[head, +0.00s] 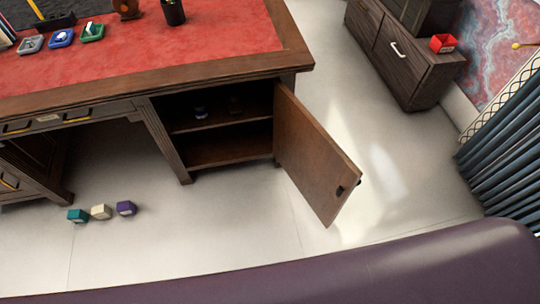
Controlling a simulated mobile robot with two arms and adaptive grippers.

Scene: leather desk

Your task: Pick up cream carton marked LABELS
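A small cream box (101,212) stands on the floor in front of the desk, at the lower left of the head view. It sits between a teal box (78,215) on its left and a purple box (126,208) on its right, with small gaps between them. The cream box has a pale label patch on its front, too small to read. Neither of my grippers shows in the head view.
The desk (200,75) has a red leather top with small trays and a dark pen cup (173,12). Its cabinet door (312,160) stands open, jutting over the floor. A dark wood cabinet (400,55) with a red box (443,43) is at upper right, near blue curtains (505,150).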

